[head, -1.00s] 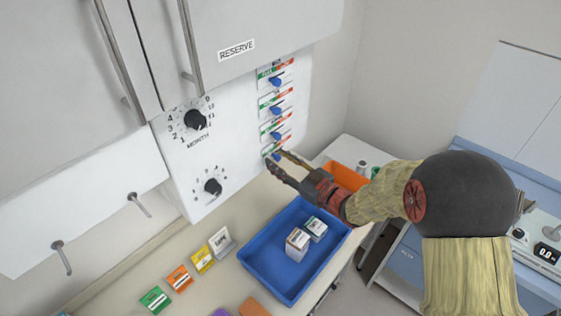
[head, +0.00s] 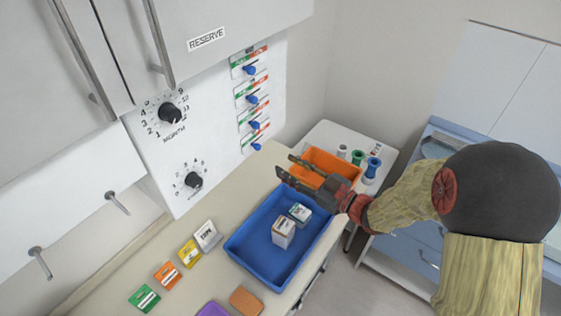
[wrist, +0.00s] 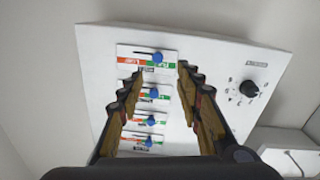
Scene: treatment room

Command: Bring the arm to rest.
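My gripper (head: 286,166) is open and empty in the head view. It is in the air above the far end of the blue tray, in front of the wall panel. In the wrist view my gripper (wrist: 158,82) shows its two fingers spread wide, with the panel's column of blue-knobbed switches (wrist: 153,94) between and beyond them. Nothing is between the fingers. My arm reaches in from the right side of the head view.
The blue tray (head: 243,247) holds white boxes (head: 283,232) on the counter (head: 155,240). An orange bin (head: 330,160) and several spools (head: 357,157) stand on a white side table (head: 327,131). Small coloured cards (head: 166,275) line the counter. A RESERVE cabinet (head: 215,25) overhangs the panel (head: 215,140).

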